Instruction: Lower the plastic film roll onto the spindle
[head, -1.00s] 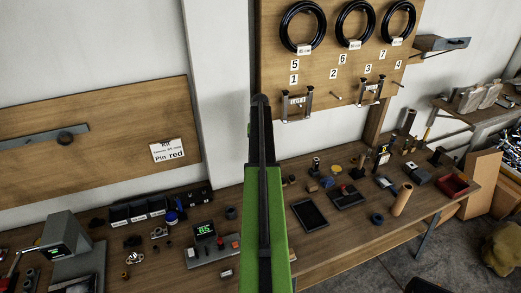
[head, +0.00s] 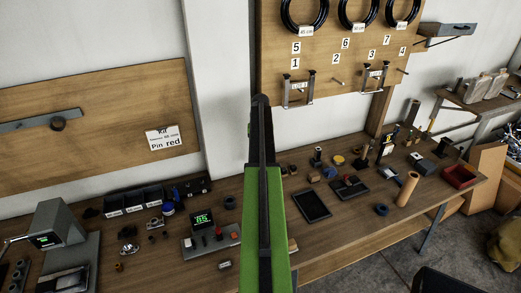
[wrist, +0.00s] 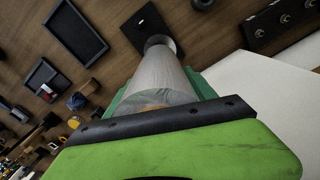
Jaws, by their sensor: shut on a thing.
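The plastic film roll (wrist: 160,82) is a pale, translucent grey cylinder in the wrist view. My gripper (wrist: 158,105) is shut on it, with a black-edged green jaw in front and green showing behind. The roll points away from the camera toward the bench. A dark square plate (wrist: 143,22) lies just beyond its far end, where a short grey round piece (wrist: 160,42) shows. I cannot tell whether this piece is the roll's core or the spindle, nor whether roll and spindle touch. In the head view my green arm covers the middle, and the roll is not visible there.
A wooden bench (head: 340,225) runs along the wall with many small items. A black tray (head: 312,205), a cardboard-coloured tube (head: 407,188) and a red bin (head: 460,176) stand right of my arm. A device with a green display (head: 203,220) is to the left. Black coils (head: 358,12) hang above.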

